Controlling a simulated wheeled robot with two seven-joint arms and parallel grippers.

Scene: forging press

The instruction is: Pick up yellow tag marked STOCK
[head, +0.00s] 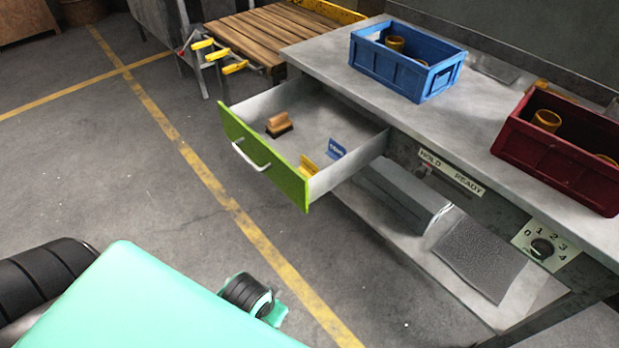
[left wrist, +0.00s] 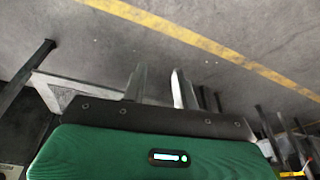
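A yellow tag (head: 308,167) is in the open drawer with the green front (head: 262,158), close behind the front panel near its right end. The panel hides its lower part, and I cannot read its marking. A blue tag (head: 337,150) with pale lettering stands beside it, further in. My left gripper (left wrist: 157,78) shows in the left wrist view with its two fingers apart and nothing between them, above the grey floor. It is not seen in the head view, and neither is my right gripper.
A wooden brush (head: 278,124) lies in the drawer's left part. On the bench (head: 470,103) above stand a blue crate (head: 400,66) and a red crate (head: 555,150) with yellow items. A yellow-stepped stool (head: 218,57) is behind the drawer. Floor before the drawer is clear.

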